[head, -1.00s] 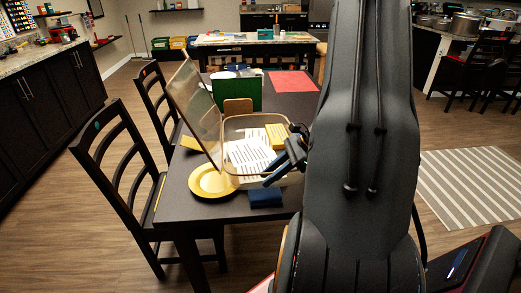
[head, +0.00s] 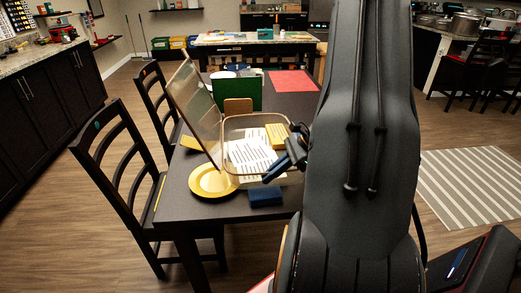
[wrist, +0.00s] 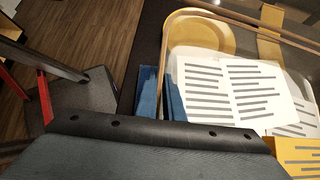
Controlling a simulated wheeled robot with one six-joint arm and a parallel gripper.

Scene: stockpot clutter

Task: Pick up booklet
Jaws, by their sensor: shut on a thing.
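The booklet (head: 250,154) is white, with dark printed lines on two open pages. It is in the clear, tan-rimmed box (head: 233,121) on the dark table, tilted over other papers.
The box's clear lid (head: 192,105) stands open at the left. A green board (head: 237,93) stands behind. A red mat (head: 291,82) lies at the back right.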

